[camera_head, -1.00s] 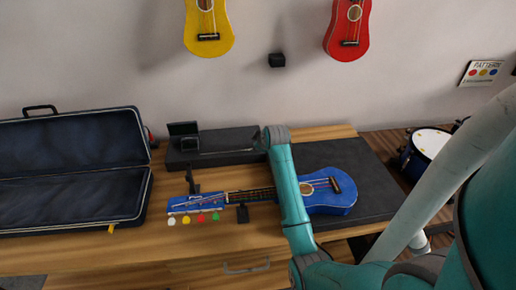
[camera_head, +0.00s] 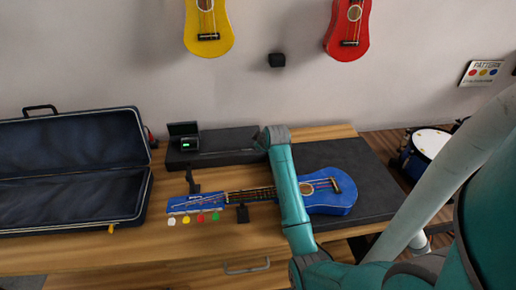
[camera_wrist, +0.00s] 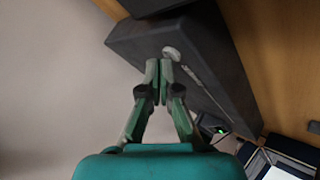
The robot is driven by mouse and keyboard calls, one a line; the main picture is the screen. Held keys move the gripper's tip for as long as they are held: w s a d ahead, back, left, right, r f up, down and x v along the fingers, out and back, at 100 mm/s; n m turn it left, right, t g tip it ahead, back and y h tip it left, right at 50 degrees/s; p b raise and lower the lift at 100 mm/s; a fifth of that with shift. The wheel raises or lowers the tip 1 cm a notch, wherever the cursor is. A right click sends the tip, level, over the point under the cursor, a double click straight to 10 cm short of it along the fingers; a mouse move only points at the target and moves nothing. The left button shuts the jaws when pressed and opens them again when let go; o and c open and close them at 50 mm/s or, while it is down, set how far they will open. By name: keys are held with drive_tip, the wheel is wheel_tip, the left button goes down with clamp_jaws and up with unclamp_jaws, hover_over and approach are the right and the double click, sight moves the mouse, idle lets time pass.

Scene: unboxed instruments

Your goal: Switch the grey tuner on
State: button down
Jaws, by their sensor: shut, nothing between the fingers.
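The small dark grey tuner (camera_head: 187,143) sits at the left end of a long dark block at the back of the bench. A small green glow shows on its display.
The long dark block (camera_head: 232,142) stands against the wall. A blue ukulele (camera_head: 325,200) lies on the bench with its neck on a dark stand. Coloured pegs lie near its head. An open case (camera_head: 70,205) is at left. Yellow (camera_head: 208,30) and red (camera_head: 347,30) ukuleles hang above.

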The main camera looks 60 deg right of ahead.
drive_tip(key=shift+r, duration=0.4)
drive_tip(key=shift+r, duration=0.1)
drive_tip(key=shift+r, duration=2.9)
